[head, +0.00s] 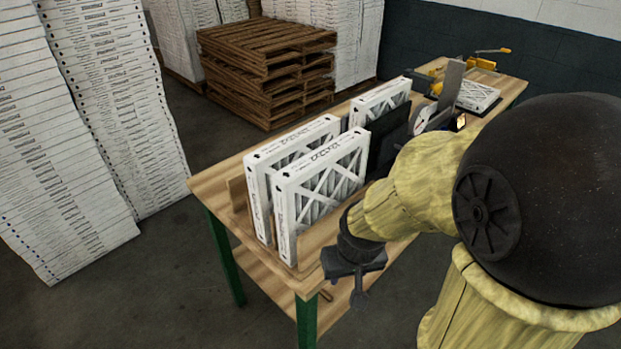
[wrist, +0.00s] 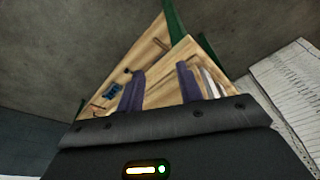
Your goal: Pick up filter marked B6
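Two white boxed filters stand upright side by side near the table's front end in the head view: a nearer one (head: 322,192) and one just behind it (head: 262,172). A third upright filter (head: 382,101) is farther back, and another (head: 476,96) lies at the far end. Their print is too small to read, so I cannot tell which is B6. My gripper (head: 351,284) is beyond the table's near edge, right of and below the nearer filter, apart from it. In the wrist view its two fingers (wrist: 160,80) are spread with nothing between them.
The wooden table (head: 283,284) has green legs and a lower shelf. Tall white stacks (head: 115,90) and pallets (head: 268,72) stand beyond. Floor at left front is clear.

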